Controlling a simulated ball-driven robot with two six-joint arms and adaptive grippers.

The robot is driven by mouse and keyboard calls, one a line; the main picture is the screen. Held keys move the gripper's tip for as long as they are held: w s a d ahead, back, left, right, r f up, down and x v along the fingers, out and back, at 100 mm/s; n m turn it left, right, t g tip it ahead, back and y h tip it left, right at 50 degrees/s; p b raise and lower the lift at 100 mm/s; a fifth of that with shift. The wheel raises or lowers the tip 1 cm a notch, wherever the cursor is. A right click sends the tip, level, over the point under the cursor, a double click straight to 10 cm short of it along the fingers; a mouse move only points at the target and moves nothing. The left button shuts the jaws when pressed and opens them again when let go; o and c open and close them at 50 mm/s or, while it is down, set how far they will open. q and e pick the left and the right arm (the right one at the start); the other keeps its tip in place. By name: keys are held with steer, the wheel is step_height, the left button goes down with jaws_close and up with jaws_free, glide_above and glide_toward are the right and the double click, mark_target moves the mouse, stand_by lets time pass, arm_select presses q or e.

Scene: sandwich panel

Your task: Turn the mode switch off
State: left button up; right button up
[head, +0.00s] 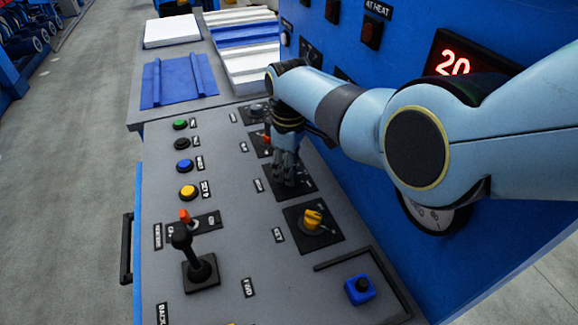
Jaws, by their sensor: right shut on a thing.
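My right gripper (286,172) points down at the grey control panel (235,230). Its fingers are shut on a switch on a black square plate (300,190). The fingers hide most of that switch, so its setting cannot be made out. The label beside it is too small to read, so I cannot tell from lettering which one is the mode switch. A yellow rotary knob (313,219) sits on another black plate nearer the front, apart from the gripper. A red-tipped switch (266,137) sits just behind the gripper. My left gripper is out of view.
A black lever (187,250) stands up at the front left, near a red-tipped toggle (185,215). Green, black, blue and yellow buttons (188,192) line the left side. A blue block (360,289) lies at the front right. The blue wall (400,60) rises on the right.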

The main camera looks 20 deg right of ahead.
steer(key=o, duration=1.1)
steer(key=shift+o, duration=0.2)
steer(key=shift+r, duration=0.1)
step_height(320, 180, up, 12)
